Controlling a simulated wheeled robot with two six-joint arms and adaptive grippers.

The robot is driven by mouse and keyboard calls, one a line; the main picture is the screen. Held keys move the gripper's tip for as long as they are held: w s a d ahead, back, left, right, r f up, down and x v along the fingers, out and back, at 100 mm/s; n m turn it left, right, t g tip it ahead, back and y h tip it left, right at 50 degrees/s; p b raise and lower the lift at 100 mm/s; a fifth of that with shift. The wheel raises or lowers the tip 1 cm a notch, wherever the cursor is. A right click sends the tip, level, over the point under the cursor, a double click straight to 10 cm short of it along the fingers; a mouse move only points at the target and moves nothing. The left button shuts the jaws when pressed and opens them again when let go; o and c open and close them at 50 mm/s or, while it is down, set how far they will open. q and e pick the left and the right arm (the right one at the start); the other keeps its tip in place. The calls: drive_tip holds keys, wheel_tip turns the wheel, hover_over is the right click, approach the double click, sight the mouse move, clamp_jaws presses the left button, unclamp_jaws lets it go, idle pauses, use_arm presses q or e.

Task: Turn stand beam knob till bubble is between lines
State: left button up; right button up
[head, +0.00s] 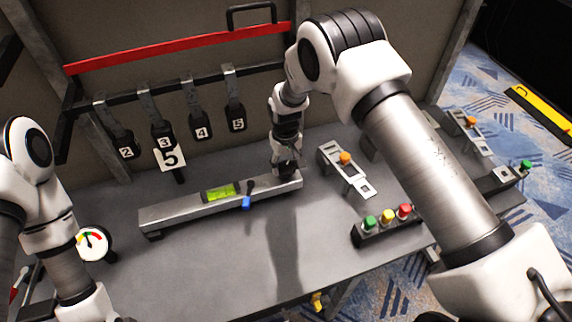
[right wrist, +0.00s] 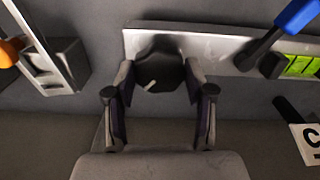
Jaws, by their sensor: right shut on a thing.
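The grey stand beam (head: 165,217) lies on the workbench, with a yellow-green vial (head: 221,192) set in its top. The vial also shows at the right edge of the right wrist view (right wrist: 300,66), with dark lines across it. The bubble is too small to make out. My right gripper (head: 286,170) is at the beam's right end, shut on the black knob (right wrist: 160,72). In the right wrist view one finger is on each side of the knob, which has a pale pointer mark. My left gripper is out of view.
A blue-handled lever (head: 246,203) sticks out at the beam's front. A gauge (head: 93,243) stands at left. Numbered tags (head: 201,133) hang behind. A slide with an orange knob (head: 345,158) and a button box (head: 387,218) are at right. The front bench is clear.

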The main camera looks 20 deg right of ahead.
sight(285, 167)
drive_tip(key=n, duration=0.3)
drive_tip(key=shift+s+f+n, duration=0.1)
drive_tip(key=shift+f+n, duration=0.05)
drive_tip(key=shift+n, duration=2.05)
drive_tip(key=o, duration=1.2)
drive_tip(key=shift+a, duration=0.1)
drive_tip(key=shift+r, duration=0.2)
drive_tip(key=r, duration=1.1)
drive_tip(key=shift+w+r, duration=0.2)
drive_tip(key=shift+r, duration=0.2)
